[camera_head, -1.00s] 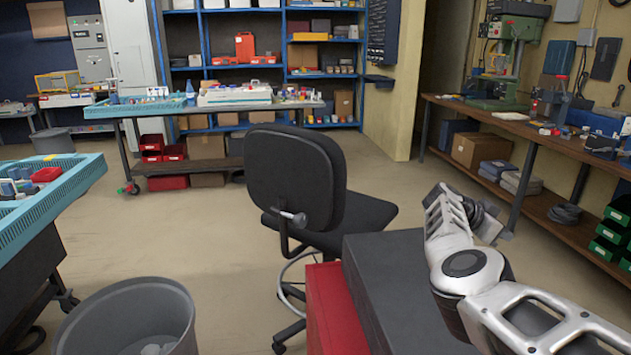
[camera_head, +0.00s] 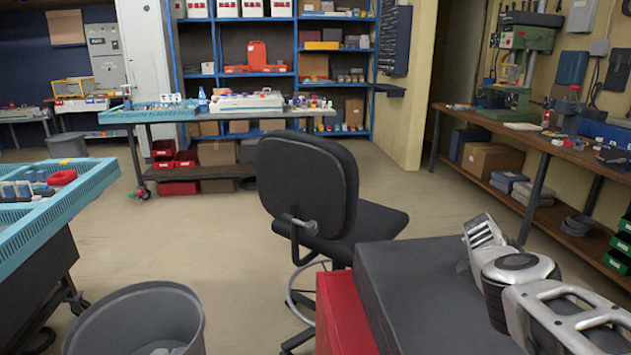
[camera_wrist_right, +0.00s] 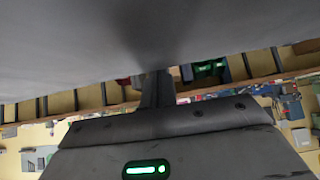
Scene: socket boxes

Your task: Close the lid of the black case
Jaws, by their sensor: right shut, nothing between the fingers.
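The black case (camera_head: 430,295) shows as a dark grey box shape at the lower right of the head view. Its broad top surface looks flat, and I cannot tell whether a gap remains under the lid. My right arm reaches in over its right side; the gripper's fingers are hidden in the head view. In the right wrist view my right gripper (camera_wrist_right: 157,90) is shut and empty. A wide grey surface, likely the case, fills the top of that view close to the fingers; contact cannot be told. My left gripper is not in view.
A red box (camera_head: 342,315) stands against the case's left side. An office chair (camera_head: 305,185) is just behind it. A grey bin (camera_head: 135,320) and a turquoise tray (camera_head: 85,195) are at left. A workbench (camera_head: 560,145) runs along the right wall.

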